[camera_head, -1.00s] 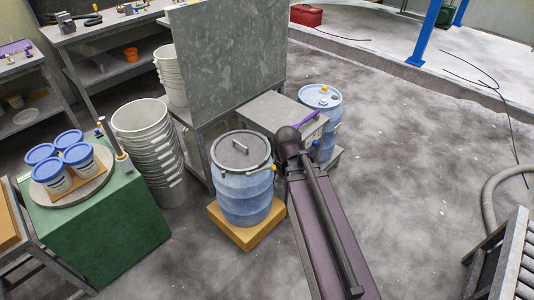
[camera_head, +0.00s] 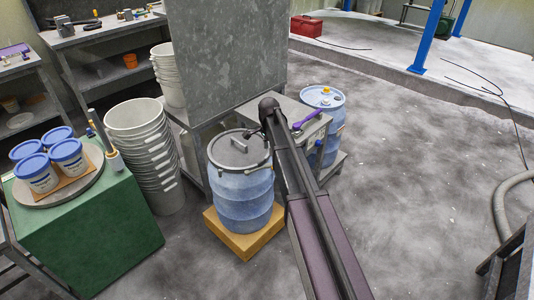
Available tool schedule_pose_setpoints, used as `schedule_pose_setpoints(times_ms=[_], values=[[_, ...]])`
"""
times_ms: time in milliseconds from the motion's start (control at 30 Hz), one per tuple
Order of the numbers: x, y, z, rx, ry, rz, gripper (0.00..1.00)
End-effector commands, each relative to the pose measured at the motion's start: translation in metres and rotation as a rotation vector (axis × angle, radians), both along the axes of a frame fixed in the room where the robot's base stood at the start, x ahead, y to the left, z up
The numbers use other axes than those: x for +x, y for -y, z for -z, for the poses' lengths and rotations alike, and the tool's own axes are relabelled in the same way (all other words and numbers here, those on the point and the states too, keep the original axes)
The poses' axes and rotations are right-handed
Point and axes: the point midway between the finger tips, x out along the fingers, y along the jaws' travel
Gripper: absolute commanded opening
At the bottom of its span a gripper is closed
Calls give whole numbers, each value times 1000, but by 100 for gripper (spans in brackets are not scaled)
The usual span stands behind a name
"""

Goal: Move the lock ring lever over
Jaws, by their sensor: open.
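A blue drum (camera_head: 241,193) with a grey lid (camera_head: 228,152) stands upright on a tan block. The lock ring runs around the top of the drum. Its lever is not clear, since my arm crosses that side of the rim.
A second blue drum (camera_head: 326,98) stands behind the arm, by a grey bench with a purple item (camera_head: 307,119). Stacked white pails (camera_head: 141,148) and a green block (camera_head: 95,228) with several small blue-lidded pails are at left.

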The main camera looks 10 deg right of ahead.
Motion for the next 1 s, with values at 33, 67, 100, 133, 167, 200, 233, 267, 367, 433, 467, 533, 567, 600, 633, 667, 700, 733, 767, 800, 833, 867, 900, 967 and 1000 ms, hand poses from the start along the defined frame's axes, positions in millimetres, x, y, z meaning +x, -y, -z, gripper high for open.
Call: schedule_pose_setpoints(times_ms=[33, 67, 100, 133, 167, 200, 233, 267, 367, 433, 467, 533, 567, 600, 633, 667, 700, 733, 767, 800, 833, 867, 900, 967, 1000], values=[[4, 0, 2, 0, 0, 11, 51], [4, 0, 2, 0, 0, 16, 51], [4, 0, 2, 0, 0, 21, 51], [4, 0, 2, 0, 0, 22, 51], [4, 0, 2, 0, 0, 23, 51], [4, 0, 1, 0, 0, 23, 51], [4, 0, 1, 0, 0, 22, 51], [4, 0, 1, 0, 0, 22, 51], [4, 1, 1, 0, 0, 21, 51], [4, 1, 2, 0, 0, 21, 51], [4, 1, 2, 0, 0, 21, 51], [4, 1, 4, 0, 0, 21, 51], [4, 1, 5, 0, 0, 21, 51], [4, 1, 6, 0, 0, 21, 51], [4, 1, 8, 0, 0, 21, 51], [4, 1, 9, 0, 0, 21, 51], [4, 1, 12, 0, 0, 21, 51], [4, 1, 14, 0, 0, 21, 51], [3, 1, 16, 0, 0, 21, 51], [3, 1, 19, 0, 0, 21, 51], [3, 1, 22, 0, 0, 21, 51], [3, 1, 24, 0, 0, 21, 51], [4, 1, 28, 0, 0, 21, 51], [4, 1, 34, 0, 0, 21, 51], [4, 1, 38, 0, 0, 21, 51]])
